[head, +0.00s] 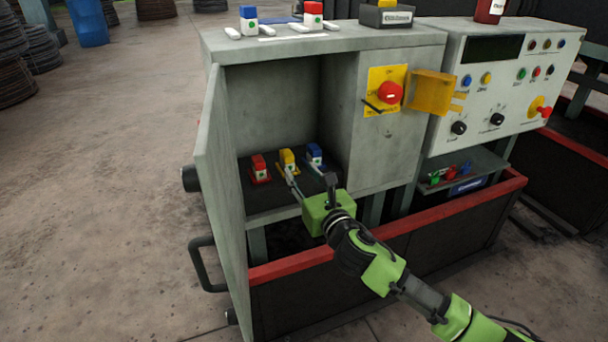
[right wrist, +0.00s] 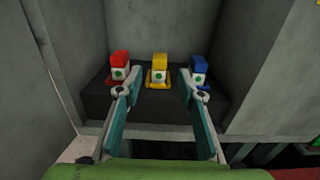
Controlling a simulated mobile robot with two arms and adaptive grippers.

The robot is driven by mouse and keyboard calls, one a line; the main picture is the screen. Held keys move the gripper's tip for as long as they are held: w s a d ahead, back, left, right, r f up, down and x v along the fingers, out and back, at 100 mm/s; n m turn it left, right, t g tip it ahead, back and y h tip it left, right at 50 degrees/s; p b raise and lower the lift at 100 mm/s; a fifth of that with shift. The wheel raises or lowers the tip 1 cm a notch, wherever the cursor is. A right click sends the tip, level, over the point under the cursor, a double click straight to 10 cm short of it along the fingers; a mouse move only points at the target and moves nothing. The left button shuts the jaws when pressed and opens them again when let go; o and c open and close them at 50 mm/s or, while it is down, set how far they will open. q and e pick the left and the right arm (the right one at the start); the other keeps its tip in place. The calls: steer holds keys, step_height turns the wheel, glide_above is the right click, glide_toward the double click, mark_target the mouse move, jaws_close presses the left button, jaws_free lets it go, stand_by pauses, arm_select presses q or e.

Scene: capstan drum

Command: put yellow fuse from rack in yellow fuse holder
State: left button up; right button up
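The yellow fuse (head: 287,158), with a white front and green dot, stands upright in the yellow fuse holder (head: 288,171) inside the open cabinet. In the right wrist view the fuse (right wrist: 159,65) sits centrally above its yellow base (right wrist: 157,84). My right gripper (head: 308,177) is in front of it, fingers spread wide and empty. In the right wrist view the fingertips (right wrist: 160,94) lie either side of the yellow fuse's line, with visible space between. Whether the fuse is fully seated cannot be told. My left gripper is not in view.
A red fuse (head: 259,165) and a blue fuse (head: 315,153) flank the yellow one closely. The cabinet door (head: 222,205) stands open at the left; the cabinet wall (head: 379,140) bounds the right. Blue-white (head: 248,19) and red-white (head: 313,16) pieces stand on top.

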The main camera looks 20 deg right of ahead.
steer(key=s+f+m+g+h, duration=0.1)
steer(key=s+f+m+g, duration=0.3)
steer(key=s+f+m, duration=0.55)
steer(key=s+f+m+g+h, duration=0.1)
steer(key=s+f+m+g, duration=0.4)
steer(key=f+m, duration=0.65)
steer(key=s+a+f+m+g, duration=0.1)
steer(key=s+f+m, duration=0.3)
steer(key=s, duration=0.4)
steer(key=s+a+f+m+g+y, duration=0.1)
steer(key=s+f+m+g, duration=0.2)
steer(key=s, duration=0.4)
steer(key=s+a+f+m+g, duration=0.1)
steer(key=s+f+m+g, duration=0.1)
steer(key=s+f+m, duration=0.4)
steer(key=s, duration=0.2)
steer(key=shift+s+y, duration=0.3)
steer(key=shift+f, duration=0.15)
